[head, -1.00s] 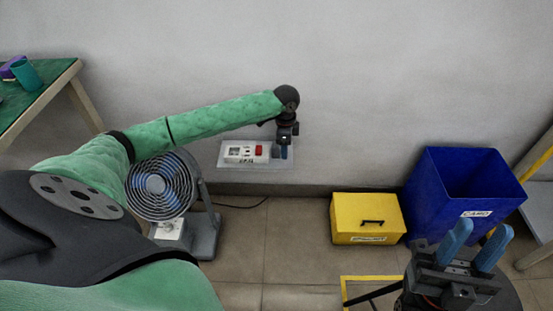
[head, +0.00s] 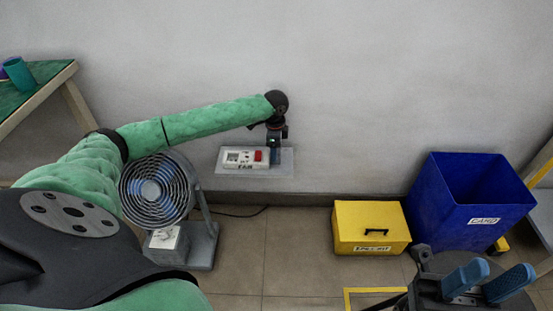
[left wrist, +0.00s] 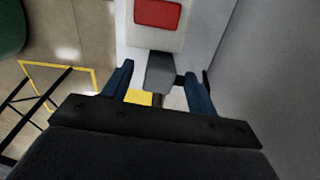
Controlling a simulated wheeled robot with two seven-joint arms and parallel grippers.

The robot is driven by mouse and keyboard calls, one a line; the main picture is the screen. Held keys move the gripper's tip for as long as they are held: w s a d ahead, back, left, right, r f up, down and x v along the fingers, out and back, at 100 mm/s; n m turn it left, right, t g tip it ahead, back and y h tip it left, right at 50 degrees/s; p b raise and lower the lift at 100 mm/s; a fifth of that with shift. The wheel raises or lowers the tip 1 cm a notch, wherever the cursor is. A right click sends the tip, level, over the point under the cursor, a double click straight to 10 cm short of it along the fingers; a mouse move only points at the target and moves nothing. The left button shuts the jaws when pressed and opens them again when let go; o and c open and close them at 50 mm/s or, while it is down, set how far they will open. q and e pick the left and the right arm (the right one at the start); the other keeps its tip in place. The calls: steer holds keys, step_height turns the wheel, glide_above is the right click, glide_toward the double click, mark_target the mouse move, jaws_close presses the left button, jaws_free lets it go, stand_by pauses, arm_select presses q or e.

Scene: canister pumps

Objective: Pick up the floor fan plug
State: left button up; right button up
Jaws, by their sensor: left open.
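The grey plug (left wrist: 160,72) shows in the left wrist view against the end of a white power strip (left wrist: 155,38) with a red switch. A dark cord (left wrist: 158,99) runs down from it. My left gripper (left wrist: 158,86) is open, with one blue finger on each side of the plug; I cannot tell whether they touch it. In the head view my left gripper (head: 275,153) points down at the right end of the strip (head: 243,157) and hides the plug. My right gripper (head: 488,283) is open and empty at the lower right.
The strip sits on a grey wall shelf (head: 230,172). A floor fan (head: 156,191) stands below my left arm, with a cord (head: 240,214) on the floor. A yellow box (head: 371,232) and a blue bin (head: 465,214) stand right. A green table (head: 38,84) is at left.

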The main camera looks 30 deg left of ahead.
arm_select(q)
steer(key=shift+f, duration=0.65)
steer(key=c, duration=1.1)
steer(key=shift+o, duration=0.2)
